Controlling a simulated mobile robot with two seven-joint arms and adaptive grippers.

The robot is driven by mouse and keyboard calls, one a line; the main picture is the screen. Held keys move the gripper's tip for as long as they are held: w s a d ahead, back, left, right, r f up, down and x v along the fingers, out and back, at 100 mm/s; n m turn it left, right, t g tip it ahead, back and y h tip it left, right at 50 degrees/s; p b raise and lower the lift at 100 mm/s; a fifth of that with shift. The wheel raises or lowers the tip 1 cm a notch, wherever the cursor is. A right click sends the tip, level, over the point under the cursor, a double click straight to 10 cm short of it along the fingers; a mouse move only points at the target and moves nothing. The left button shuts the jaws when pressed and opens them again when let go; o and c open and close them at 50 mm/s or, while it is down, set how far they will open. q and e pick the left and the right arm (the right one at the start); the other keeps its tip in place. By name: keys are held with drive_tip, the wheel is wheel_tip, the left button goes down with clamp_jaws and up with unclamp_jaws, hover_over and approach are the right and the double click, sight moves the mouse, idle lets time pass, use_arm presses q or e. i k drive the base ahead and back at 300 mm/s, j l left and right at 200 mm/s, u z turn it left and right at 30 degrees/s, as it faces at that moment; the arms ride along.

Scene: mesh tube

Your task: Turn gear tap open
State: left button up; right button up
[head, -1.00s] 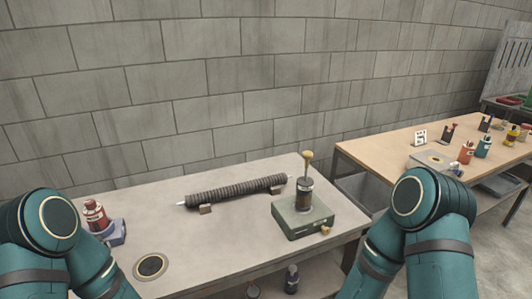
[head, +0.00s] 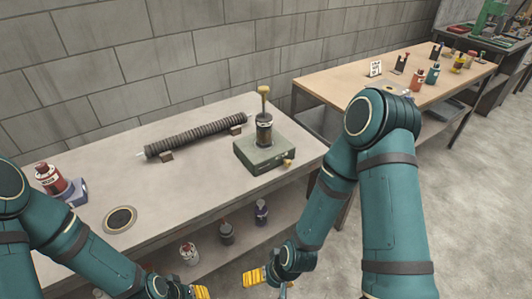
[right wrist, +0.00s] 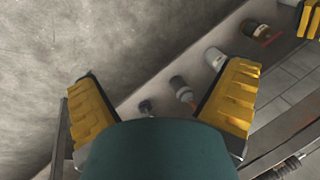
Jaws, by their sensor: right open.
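A grey-green box (head: 265,153) stands at the right end of the near bench. A dark cylinder (head: 264,131) with a tall brass-coloured knob (head: 263,98) rises from it. A small brass tap (head: 288,163) sticks out low on its right front side. My right gripper (head: 270,279) is below and in front of the bench, well away from the box. It also shows in the right wrist view (right wrist: 165,75), its yellow fingers apart with nothing between. My left gripper (head: 200,292) is at the bottom edge, mostly cut off, so its jaws cannot be judged.
A ribbed dark tube (head: 197,136) lies on two small blocks on the bench (head: 190,195). A round dark disc (head: 120,219) and a red bottle (head: 50,178) are at the left. Several containers stand on the lower shelf. A wooden table (head: 330,92) with small items stands behind right.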

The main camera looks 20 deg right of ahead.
sight(288, 164)
drive_tip(key=l+u, duration=0.2)
drive_tip(key=u, duration=0.15)
drive_tip(key=l+u, duration=0.25)
drive_tip(key=u, duration=0.15)
drive_tip(key=l+u, duration=0.35)
drive_tip(key=l, duration=0.65)
drive_tip(key=k+l, duration=0.1)
drive_tip(key=l, duration=0.55)
drive_tip(key=k+l+u, duration=0.1)
drive_tip(key=l, duration=0.25)
